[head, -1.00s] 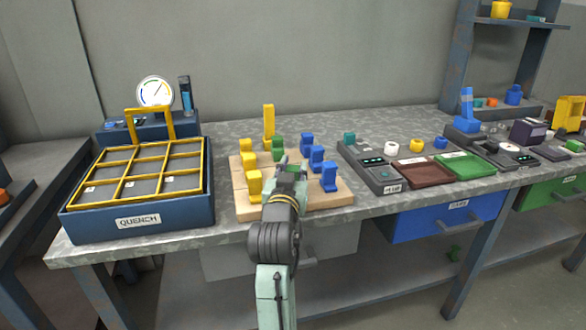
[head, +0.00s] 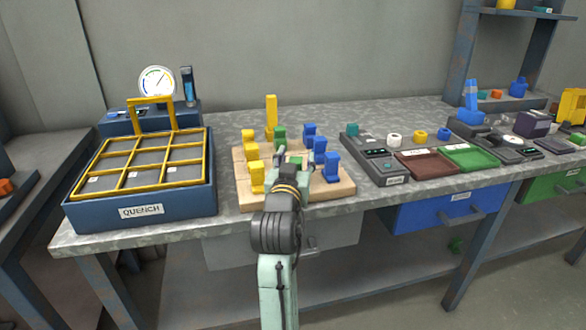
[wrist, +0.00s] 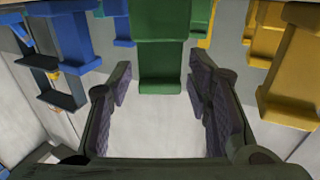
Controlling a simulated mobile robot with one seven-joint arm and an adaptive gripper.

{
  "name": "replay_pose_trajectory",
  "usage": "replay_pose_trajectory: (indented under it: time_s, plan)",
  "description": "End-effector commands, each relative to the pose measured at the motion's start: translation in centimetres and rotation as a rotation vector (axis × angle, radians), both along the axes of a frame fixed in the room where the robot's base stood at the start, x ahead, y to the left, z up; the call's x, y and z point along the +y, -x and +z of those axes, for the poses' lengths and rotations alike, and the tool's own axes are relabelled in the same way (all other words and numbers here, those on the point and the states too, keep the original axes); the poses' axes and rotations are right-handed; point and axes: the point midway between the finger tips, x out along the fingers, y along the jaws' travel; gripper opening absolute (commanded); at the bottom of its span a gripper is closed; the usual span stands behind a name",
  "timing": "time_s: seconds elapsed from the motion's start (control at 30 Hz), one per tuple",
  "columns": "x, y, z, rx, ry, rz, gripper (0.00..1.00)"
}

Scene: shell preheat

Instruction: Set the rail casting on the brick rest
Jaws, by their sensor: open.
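Several yellow, green and blue castings stand on a tan brick slab (head: 335,197) on the bench. My gripper (head: 292,160) is open and low over the slab's middle in the head view. In the wrist view its spread fingers (wrist: 160,85) point at a green casting (wrist: 160,55) with a wide foot and narrower web. That casting lies at or just beyond the fingertips; I see no grip on it. A second green casting (head: 280,138) stands farther back on the slab. I cannot tell which casting is the rail casting. My wrist hides part of the slab's front.
Blue castings (head: 332,168) stand close on the right, yellow ones (head: 257,177) on the left, and a tall yellow one (head: 271,115) behind. A quench tank (head: 140,210) with a yellow-framed rack is at left. A grey device (head: 377,159) and brown tray (head: 424,164) are at right.

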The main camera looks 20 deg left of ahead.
Motion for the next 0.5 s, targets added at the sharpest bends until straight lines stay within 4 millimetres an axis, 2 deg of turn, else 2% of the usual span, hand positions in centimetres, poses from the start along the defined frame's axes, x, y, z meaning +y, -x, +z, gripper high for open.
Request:
replay_pose_trajectory:
  time_s: [0.17,0.43,0.5]
  plan:
    - [-0.5,2.6,0.0,-0.001,0.000,0.001,0.46]
    - [-1.8,9.2,0.1,-0.001,0.000,0.003,0.46]
    - [-1.9,9.0,0.7,0.007,0.001,-0.005,0.46]
